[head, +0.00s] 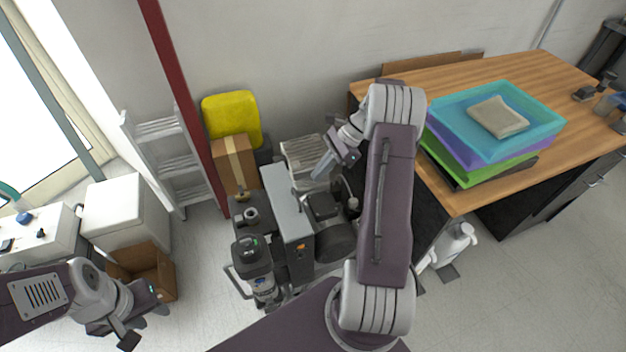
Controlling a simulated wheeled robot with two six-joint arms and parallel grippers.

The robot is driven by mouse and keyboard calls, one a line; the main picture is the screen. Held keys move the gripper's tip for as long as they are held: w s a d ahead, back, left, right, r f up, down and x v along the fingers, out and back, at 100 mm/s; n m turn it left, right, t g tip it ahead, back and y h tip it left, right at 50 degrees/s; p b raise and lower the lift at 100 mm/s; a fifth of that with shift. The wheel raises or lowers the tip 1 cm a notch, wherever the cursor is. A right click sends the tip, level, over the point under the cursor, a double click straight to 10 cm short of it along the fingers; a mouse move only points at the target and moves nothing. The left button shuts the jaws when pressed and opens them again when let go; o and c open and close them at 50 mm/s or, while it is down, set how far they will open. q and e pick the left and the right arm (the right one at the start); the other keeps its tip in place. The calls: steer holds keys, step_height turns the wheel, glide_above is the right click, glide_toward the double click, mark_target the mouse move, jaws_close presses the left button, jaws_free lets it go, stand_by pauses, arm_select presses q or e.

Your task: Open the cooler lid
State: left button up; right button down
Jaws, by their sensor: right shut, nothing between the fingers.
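A white box (124,212) with a flat, closed top stands on the floor at the left, beside the ladder; it looks the most like a cooler, but I cannot be sure. My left gripper (146,324) is open and empty at the lower left, in front of and below the white box, apart from it. My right gripper (322,166) is shut and empty, pointing down-left above the compressor equipment in the middle, far to the right of the white box.
A tall grey unit (287,202), a dark canister (252,262) and compressors crowd the middle floor. An open cardboard box (152,268) sits before the white box. A ladder (165,150) and red post (182,90) stand behind. A wooden table (470,190) with stacked trays (545,115) is right.

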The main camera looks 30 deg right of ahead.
mark_target(284, 194)
steer(key=s+x, duration=0.1)
steer(key=x, duration=0.7)
steer(key=shift+w, duration=0.45)
steer(key=shift+a, duration=0.1)
